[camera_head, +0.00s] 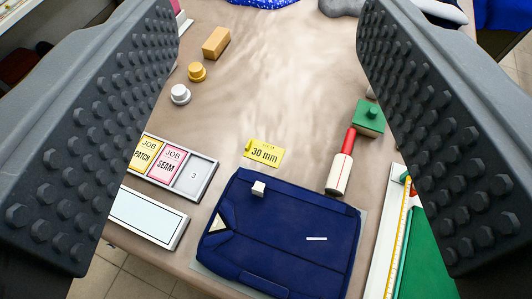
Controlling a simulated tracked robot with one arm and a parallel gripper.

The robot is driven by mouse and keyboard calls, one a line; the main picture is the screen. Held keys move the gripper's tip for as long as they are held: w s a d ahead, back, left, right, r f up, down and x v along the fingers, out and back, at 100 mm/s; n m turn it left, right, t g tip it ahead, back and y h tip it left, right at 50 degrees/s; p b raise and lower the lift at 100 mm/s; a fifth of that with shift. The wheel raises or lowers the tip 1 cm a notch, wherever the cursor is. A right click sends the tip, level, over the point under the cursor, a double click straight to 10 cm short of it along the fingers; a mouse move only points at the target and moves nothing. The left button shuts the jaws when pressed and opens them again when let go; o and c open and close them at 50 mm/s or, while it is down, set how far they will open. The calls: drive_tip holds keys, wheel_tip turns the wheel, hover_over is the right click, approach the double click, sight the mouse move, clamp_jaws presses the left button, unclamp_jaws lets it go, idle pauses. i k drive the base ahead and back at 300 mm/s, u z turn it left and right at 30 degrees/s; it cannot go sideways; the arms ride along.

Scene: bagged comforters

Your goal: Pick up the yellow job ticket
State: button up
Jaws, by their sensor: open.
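The yellow job ticket (142,153), marked "JOB PATCH", stands in the leftmost slot of a grey rack at the left. The left jaw covers part of its left side. A pink job ticket (168,163), marked "SEAM", is in the slot beside it. The third slot (194,177) shows only the number 3. My gripper (268,22) is open and empty, with a dark studded jaw on each side of the view. The ticket lies beside the inner edge of the left jaw, not centred between the jaws.
A yellow "30 mm" card (263,153) lies above a folded navy bundle (285,235). A white-framed panel (146,217) lies below the rack. Spools (180,94) and a tan block (216,43) stand upper left. The upper middle is clear.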

sight(264, 153)
drive_tip(key=z, duration=2.3)
drive_tip(key=k, duration=1.1)
drive_tip(key=u, duration=2.1)
drive_tip(key=i, duration=1)
